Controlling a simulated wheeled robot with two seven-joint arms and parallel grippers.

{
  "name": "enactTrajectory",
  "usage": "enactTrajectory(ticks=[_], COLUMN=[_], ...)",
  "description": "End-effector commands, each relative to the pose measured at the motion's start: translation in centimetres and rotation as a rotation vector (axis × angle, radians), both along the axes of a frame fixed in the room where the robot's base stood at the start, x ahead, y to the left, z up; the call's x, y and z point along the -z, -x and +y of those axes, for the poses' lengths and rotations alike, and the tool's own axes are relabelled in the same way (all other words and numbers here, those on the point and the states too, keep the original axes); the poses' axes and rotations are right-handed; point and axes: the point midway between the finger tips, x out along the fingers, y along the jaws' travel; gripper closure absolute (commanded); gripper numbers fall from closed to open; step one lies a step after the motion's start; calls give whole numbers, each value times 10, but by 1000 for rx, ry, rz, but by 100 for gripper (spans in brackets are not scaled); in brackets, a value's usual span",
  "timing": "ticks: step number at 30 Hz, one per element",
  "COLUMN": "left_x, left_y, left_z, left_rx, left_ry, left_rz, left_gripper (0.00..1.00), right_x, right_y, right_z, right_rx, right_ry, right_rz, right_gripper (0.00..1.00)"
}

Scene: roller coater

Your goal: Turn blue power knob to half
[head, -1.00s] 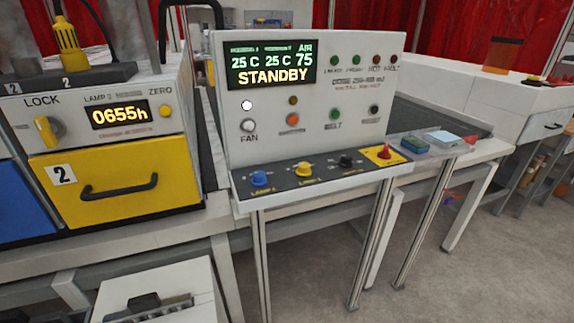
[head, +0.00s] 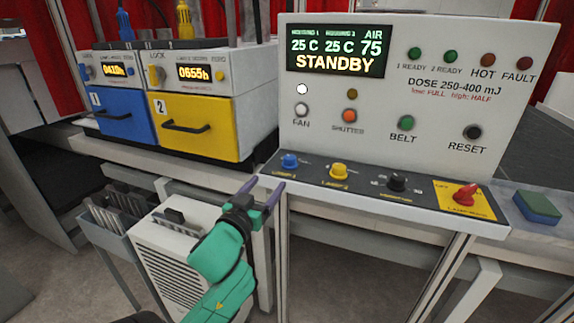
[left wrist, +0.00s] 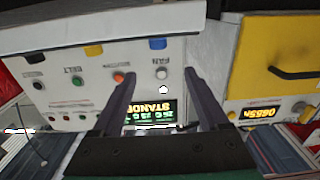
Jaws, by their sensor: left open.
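The blue knob (head: 289,161) is at the left end of the dark sloped strip on the front of the control panel (head: 470,95). It also shows upside down in the left wrist view (left wrist: 157,43), between the lines of the two fingers and beyond their tips. My left gripper (head: 264,187) is open and empty, just below and left of the blue knob, apart from it. It shows in the left wrist view (left wrist: 160,76) with its fingers spread. The panel display (head: 336,51) reads STANDBY. The knob's pointer is too small to read. My right gripper is out of view.
Beside the blue knob are a yellow knob (head: 339,171), a black knob (head: 397,182) and a red switch (head: 465,194). Yellow (head: 200,130) and blue (head: 123,115) drawers stand left. A white vented box (head: 170,255) is below the bench. A green-topped block (head: 537,206) lies right.

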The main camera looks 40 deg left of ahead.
Motion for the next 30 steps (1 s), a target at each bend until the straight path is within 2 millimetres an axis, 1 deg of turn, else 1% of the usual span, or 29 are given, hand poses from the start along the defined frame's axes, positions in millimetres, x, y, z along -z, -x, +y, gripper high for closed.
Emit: enactTrajectory(ticks=[2,5,12,15,18,20,27,28,29,30], left_x=[-2,-4,-3,-3,-1,-1,1,1,1,1], left_y=[-11,-32,-94,-115,-128,-132,-134,-134,-134,-134], left_z=[3,11,32,40,44,45,46,46,46,46], left_rx=[1,1,0,0,1,1,2,2,2,2], left_ry=[0,-2,-1,-1,1,1,1,1,1,1], left_rz=[-1,0,1,1,2,2,3,3,3,4], left_gripper=[23,23,23,23,23,23,23,27,38,53], right_x=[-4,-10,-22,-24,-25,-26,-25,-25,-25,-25], right_y=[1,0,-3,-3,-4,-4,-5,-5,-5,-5], right_z=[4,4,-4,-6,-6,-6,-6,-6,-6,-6], right_rx=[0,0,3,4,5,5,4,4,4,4], right_ry=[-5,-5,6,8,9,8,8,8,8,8], right_rz=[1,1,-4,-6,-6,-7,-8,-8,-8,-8], right_gripper=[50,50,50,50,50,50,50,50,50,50])
